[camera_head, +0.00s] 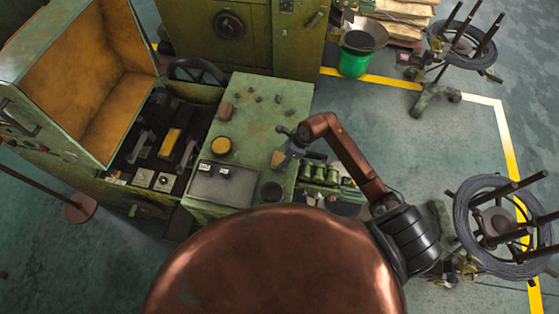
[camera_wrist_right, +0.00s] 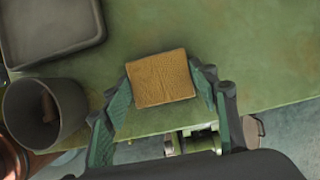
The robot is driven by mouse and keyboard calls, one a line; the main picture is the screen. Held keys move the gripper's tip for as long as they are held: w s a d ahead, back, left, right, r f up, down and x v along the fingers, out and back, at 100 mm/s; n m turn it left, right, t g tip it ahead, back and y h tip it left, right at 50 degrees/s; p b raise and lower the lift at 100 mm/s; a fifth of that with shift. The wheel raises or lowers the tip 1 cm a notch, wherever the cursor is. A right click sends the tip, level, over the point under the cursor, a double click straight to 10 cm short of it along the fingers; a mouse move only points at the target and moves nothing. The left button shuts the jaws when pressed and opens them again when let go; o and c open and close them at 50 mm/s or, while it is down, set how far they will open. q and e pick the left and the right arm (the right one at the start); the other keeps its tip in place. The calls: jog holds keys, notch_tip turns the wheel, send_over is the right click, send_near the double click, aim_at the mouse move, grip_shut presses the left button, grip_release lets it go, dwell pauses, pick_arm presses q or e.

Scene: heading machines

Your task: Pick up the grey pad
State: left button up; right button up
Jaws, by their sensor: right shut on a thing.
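A square pad (camera_wrist_right: 162,78) with a creased surface looks tan-brown, not grey, in the right wrist view. My right gripper (camera_wrist_right: 165,84) has one finger on each side of it and is shut on it. The pad is over the green table top; I cannot tell whether it is lifted clear. In the head view my right gripper (camera_head: 290,149) is at the right edge of the green table, and the pad is too small there to make out clearly. My left gripper is not in view.
The green table (camera_head: 250,100) holds a grey tray (camera_head: 211,188), a dark cup (camera_head: 271,192), a yellow round tin (camera_head: 221,146) and a brown block (camera_head: 225,111). The cup also shows in the wrist view (camera_wrist_right: 22,112). Green machine parts (camera_head: 319,172) lie right of the table.

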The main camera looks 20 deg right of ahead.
jog(key=c, duration=0.4)
jog(key=shift+c, duration=0.2)
jog(key=shift+r, duration=0.1)
jog(key=shift+d+r+b, duration=0.1)
jog(key=shift+r+b, duration=0.4)
jog(key=shift+r, duration=0.05)
jog(key=s+a+r+b, duration=0.4)
jog(key=s+a+r, duration=0.1)
jog(key=s+r, duration=0.6)
jog(key=shift+s+r+b, duration=0.4)
jog(key=shift+s, duration=0.65)
jog(key=o, duration=0.7)
jog(key=c, duration=0.5)
